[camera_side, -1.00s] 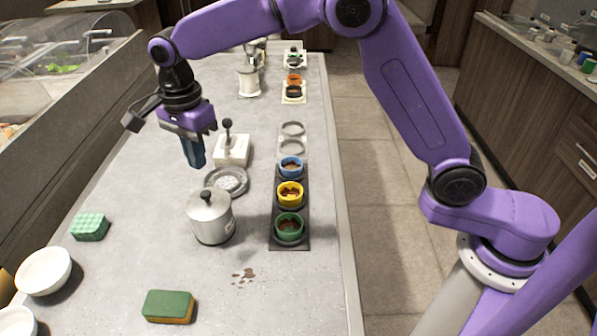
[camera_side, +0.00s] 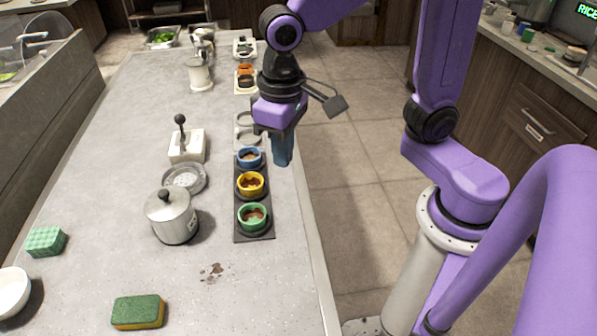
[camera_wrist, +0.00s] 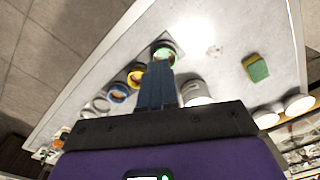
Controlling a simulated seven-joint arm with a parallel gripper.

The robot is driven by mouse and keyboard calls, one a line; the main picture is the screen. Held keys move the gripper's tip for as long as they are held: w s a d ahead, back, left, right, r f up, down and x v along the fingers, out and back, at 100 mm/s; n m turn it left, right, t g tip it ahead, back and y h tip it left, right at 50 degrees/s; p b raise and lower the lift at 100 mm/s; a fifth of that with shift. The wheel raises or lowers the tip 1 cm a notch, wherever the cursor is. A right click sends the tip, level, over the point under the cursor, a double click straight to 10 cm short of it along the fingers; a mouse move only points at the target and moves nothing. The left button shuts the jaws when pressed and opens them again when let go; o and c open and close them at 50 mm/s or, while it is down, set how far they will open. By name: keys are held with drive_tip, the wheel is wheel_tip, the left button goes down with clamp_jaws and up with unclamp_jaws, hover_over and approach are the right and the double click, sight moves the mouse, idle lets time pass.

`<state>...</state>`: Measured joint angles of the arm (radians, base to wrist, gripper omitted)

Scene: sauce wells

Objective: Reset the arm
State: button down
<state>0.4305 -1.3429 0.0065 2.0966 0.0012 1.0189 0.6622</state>
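My gripper (camera_side: 284,158) hangs in the air, pointing down, at the right edge of the counter beside the blue-rimmed well. Its blue fingers are together with nothing seen between them. In the wrist view the fingers (camera_wrist: 158,85) also lie side by side, in front of the row of wells. The dark rack (camera_side: 254,236) holds a blue cup (camera_side: 250,152), a yellow cup (camera_side: 240,186) and a green cup (camera_side: 251,229), each with brown sauce inside. The cups look upright and apart from my gripper.
A lidded metal pot (camera_side: 172,222), a round metal dish (camera_side: 184,188) and a white block with a black-knobbed lever (camera_side: 186,150) stand left of the rack. A brown spill (camera_side: 211,272) and a green sponge (camera_side: 138,312) lie in front.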

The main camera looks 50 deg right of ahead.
drive_tip(key=s+d+f+n, duration=0.2)
drive_tip(key=s+d+n, duration=0.7)
drive_tip(key=s+d, duration=0.2)
drive_tip(key=shift+s+f+n, duration=0.35)
drive_tip(key=shift+s+n, duration=0.05)
drive_tip(key=shift+s, duration=0.45)
